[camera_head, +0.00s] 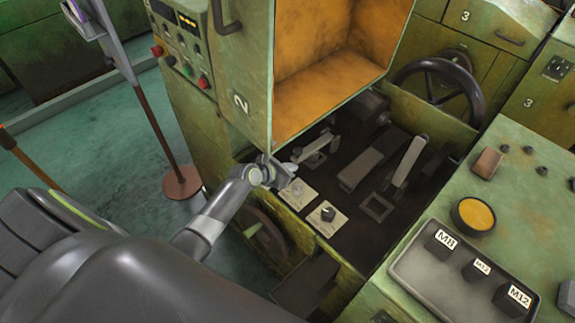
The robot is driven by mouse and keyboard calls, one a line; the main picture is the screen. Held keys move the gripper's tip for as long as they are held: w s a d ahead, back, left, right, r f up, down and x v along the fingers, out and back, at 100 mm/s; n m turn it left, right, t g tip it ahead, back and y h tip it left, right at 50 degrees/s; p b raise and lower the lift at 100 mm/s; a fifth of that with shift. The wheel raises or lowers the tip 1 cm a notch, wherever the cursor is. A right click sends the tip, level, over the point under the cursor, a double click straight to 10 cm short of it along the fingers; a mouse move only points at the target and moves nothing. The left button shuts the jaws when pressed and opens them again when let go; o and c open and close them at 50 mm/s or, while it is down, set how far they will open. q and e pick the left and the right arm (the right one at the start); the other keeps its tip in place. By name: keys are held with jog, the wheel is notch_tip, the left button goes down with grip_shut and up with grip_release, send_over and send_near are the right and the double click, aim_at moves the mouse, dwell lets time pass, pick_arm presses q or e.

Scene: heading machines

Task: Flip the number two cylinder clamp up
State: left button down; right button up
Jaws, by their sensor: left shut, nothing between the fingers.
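The machine marked 2 (240,104) has an open dark bay below its raised orange-lined cover. In the bay are a short grey clamp lever (318,147) at the left and a longer pale lever (409,162) at the right, both leaning at a slant. I cannot tell which part is the cylinder clamp. My left gripper (285,172) is shut and empty at the bay's left edge, just left of and below the short lever. It is close to a pale plate (298,195); contact is unclear. My right gripper is out of view.
A second plate with a dark knob (327,215) sits in the bay. The cover (258,75) hangs over its back. At the right, a green bench holds a grey tray (420,285) with labelled black blocks and a yellow-topped round container (474,214). A post base (183,183) stands left.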

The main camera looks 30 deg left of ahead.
pick_arm(q)
jog(key=shift+s+r, duration=0.1)
jog(key=shift+r, duration=0.1)
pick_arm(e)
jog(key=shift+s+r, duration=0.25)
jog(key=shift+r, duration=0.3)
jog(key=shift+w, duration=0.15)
pick_arm(q)
jog(key=shift+f, duration=0.15)
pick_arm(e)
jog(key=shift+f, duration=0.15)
